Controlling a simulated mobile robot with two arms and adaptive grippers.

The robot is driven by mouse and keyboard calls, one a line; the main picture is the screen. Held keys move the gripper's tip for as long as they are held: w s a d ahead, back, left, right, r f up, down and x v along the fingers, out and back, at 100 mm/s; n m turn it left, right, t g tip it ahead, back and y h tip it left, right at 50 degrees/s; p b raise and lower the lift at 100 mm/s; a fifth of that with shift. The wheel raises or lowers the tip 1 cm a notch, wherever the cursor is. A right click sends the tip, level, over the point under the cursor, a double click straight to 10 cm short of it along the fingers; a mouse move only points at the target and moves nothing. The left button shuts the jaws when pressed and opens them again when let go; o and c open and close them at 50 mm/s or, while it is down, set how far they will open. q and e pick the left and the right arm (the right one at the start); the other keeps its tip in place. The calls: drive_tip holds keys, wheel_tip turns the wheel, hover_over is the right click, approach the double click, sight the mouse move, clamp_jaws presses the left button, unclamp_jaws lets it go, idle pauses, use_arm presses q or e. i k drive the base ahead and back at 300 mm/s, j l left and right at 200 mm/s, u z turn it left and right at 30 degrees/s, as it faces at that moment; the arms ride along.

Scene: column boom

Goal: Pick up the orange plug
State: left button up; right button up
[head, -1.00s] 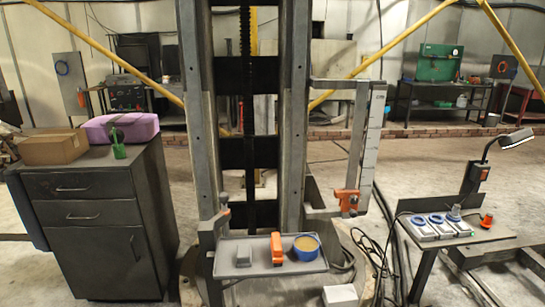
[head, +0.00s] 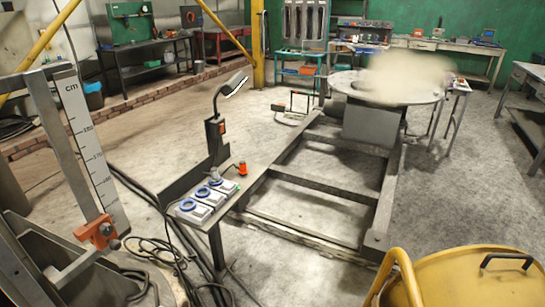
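A small orange plug (head: 242,168) stands on the dark narrow side table (head: 228,202), at its far right end. Beside it on the same table is a row of grey sockets with blue round lids (head: 203,192). A dark grey plug-like piece (head: 215,176) stands at the far socket. Neither of my grippers shows in the head view.
A black lamp (head: 216,125) rises behind the table. A metal floor frame (head: 330,185) lies to its right. Cables (head: 165,255) hang and lie at the left. A column arm with a cm scale (head: 90,140) is at left, a yellow drum (head: 465,280) at lower right.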

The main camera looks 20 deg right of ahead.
sight(243, 171)
drive_tip(key=i+l+z, duration=0.1)
drive_tip(key=i+z, duration=0.2)
drive_tip(key=i, duration=0.15)
drive_tip(key=i+z, duration=0.25)
drive_tip(key=i, duration=0.2)
